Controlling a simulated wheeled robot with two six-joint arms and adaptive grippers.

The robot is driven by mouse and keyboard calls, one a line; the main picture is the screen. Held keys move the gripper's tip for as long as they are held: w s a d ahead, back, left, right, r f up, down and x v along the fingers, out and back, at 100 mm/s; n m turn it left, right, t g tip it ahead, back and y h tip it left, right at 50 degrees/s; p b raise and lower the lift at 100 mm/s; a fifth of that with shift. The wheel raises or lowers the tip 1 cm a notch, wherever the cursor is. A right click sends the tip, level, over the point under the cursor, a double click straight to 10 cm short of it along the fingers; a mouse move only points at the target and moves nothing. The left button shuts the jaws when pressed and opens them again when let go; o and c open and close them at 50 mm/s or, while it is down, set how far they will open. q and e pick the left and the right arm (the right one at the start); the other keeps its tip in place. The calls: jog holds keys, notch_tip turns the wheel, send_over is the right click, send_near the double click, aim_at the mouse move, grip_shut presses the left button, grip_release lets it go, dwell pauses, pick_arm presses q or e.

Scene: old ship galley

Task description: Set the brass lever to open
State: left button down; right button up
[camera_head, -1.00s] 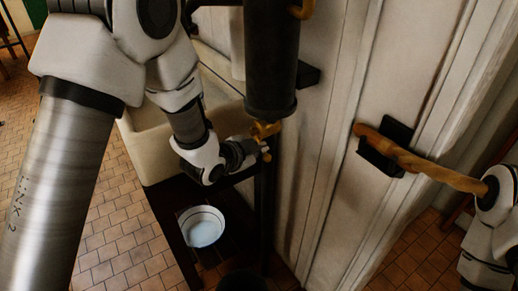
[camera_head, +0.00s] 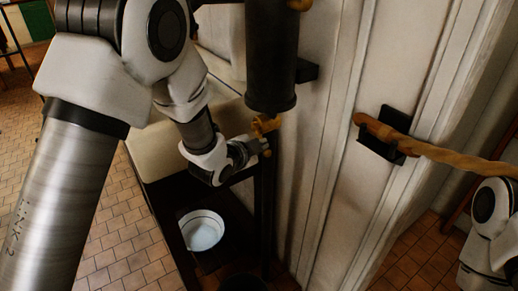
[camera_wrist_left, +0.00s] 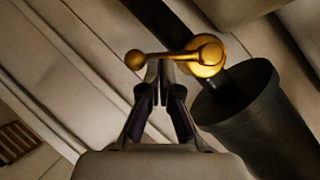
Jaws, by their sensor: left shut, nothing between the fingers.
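The brass lever (camera_wrist_left: 165,57) shows in the left wrist view as a short arm with a ball at its left end and a round hub at its right, beside a dark cylinder (camera_wrist_left: 245,105). In the head view the brass lever (camera_head: 266,128) sits just under the dark cylinder (camera_head: 270,60). My left gripper (camera_head: 262,146) is at the lever. In the wrist view its fingertips (camera_wrist_left: 158,68) are together just below the lever arm, with nothing between them. I cannot tell whether they touch it. My right gripper is not in view; only part of my right arm shows at the right edge.
A white bowl (camera_head: 202,230) sits on a dark low shelf below. A pale basin (camera_head: 165,150) stands behind my left arm. A brown rope-like rail (camera_head: 440,153) on a black bracket (camera_head: 384,137) crosses the wall panel at right.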

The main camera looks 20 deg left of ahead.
pick_arm(q)
jog(key=f+m+t+b, duration=0.1)
jog(key=b, duration=0.2)
jog(key=w+a+f+m+b, duration=0.1)
jog(key=b, duration=0.2)
jog(key=f+m+t+y+b, duration=0.1)
jog(key=b, duration=0.2)
jog(key=shift+w+a+t, duration=0.15)
jog(key=shift+a+t, duration=0.15)
jog(key=shift+w+a+f+b, duration=0.1)
jog(key=shift+a+f+b, duration=0.05)
jog(key=shift+b, duration=0.2)
